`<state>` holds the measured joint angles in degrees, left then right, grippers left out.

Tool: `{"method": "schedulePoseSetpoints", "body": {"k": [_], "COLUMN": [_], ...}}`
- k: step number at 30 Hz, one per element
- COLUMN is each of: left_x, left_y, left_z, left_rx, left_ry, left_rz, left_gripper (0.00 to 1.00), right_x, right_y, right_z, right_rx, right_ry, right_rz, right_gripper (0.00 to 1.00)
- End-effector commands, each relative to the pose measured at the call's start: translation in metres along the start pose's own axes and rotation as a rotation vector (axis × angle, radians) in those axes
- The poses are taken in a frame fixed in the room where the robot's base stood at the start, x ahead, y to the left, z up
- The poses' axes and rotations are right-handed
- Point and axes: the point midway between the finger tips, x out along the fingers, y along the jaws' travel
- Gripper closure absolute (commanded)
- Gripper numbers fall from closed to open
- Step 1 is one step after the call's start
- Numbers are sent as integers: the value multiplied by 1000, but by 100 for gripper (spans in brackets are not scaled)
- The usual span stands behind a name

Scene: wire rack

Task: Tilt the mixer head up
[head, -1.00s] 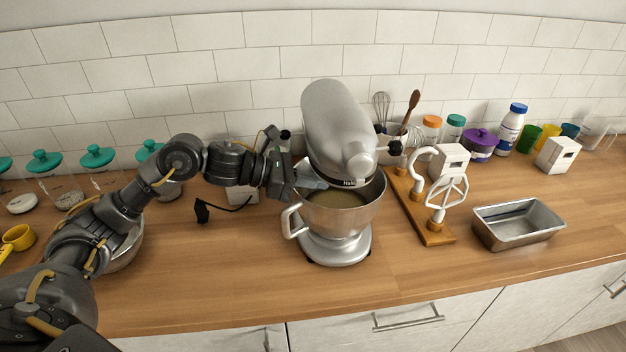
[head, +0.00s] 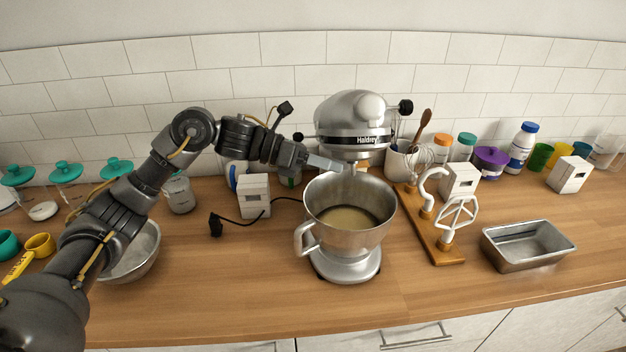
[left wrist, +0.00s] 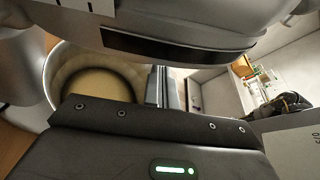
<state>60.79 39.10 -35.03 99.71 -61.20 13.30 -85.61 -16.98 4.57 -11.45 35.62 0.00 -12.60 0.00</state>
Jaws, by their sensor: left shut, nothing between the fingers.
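In the left wrist view the head (left wrist: 180,42) fills the top, close over my fingers (left wrist: 165,88), and the bowl (left wrist: 58,75) shows at left. Whether the fingers touch the head is unclear. My right gripper is out of view.
A wooden stand (head: 447,250) with white mixer attachments is right of the bowl, with a loaf tin (head: 530,245) beyond. A white box (head: 253,196) and black plug (head: 215,224) lie left. Jars line the back wall. The front counter is clear.

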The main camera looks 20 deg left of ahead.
Motion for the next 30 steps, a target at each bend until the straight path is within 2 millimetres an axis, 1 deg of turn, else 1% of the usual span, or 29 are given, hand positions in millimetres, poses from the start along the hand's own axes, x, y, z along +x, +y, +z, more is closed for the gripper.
{"method": "schedulePoseSetpoints", "body": {"k": [1, 3, 9, 13, 21, 30], "left_x": [-2, -6, -16, -20, -26, -26], "left_y": [-2, -3, -2, 0, 3, 4], "left_z": [13, 24, 50, 61, 73, 74], "left_rx": [-31, -84, -213, -275, -343, -354], "left_ry": [-6, -6, -5, -5, -3, -2], "left_rz": [-13, -33, -77, -98, -121, -124], "left_gripper": [100, 100, 100, 100, 100, 100], "right_x": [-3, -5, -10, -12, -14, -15], "right_y": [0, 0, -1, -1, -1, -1], "right_z": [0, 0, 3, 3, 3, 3], "right_rx": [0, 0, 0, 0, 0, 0], "right_ry": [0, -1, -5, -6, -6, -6], "right_rz": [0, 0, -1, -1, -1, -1], "right_gripper": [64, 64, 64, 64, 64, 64]}}
